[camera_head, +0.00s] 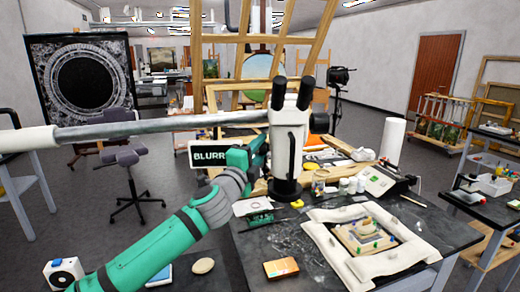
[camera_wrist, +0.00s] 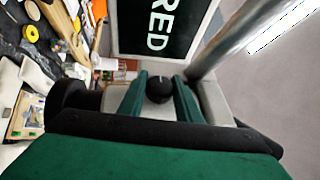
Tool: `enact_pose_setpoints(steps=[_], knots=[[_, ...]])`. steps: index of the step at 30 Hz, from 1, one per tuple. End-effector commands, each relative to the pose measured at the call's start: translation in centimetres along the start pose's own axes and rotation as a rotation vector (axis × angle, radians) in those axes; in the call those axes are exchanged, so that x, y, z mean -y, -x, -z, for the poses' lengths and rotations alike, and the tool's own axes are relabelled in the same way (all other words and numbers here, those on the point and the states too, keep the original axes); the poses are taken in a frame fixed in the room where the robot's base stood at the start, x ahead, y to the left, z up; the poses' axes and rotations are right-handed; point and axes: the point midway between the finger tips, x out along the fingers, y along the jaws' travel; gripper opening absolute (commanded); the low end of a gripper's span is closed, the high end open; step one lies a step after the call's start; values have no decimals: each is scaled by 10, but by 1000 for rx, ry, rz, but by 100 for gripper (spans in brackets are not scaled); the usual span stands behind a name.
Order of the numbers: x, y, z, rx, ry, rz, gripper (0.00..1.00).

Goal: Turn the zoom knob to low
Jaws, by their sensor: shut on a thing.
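A white stereo microscope (camera_head: 285,135) with black eyepieces stands over the dark table. My gripper (camera_head: 258,150) reaches its left side from the lower left. In the wrist view a round black knob (camera_wrist: 158,91) sits between the two green fingers of my gripper (camera_wrist: 159,98), which are shut on it. In the head view the gripper hides this knob, and I cannot read its setting. A black sign (camera_head: 207,154) beside the microscope shows "BLURR", its end hidden by my gripper; the wrist view shows "RED" on the sign (camera_wrist: 158,28).
A metal boom (camera_head: 160,127) runs left from the microscope, just above my gripper.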

Motion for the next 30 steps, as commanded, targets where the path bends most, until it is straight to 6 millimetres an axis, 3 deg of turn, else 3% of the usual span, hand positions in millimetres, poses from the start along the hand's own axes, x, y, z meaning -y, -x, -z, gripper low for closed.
enact_pose_setpoints(steps=[16,17,19,30], knots=[[2,0,-3,7,7,-14,8],[2,0,-3,7,7,-14,35],[2,0,-3,7,7,-14,49],[1,4,-1,2,8,-15,49]])
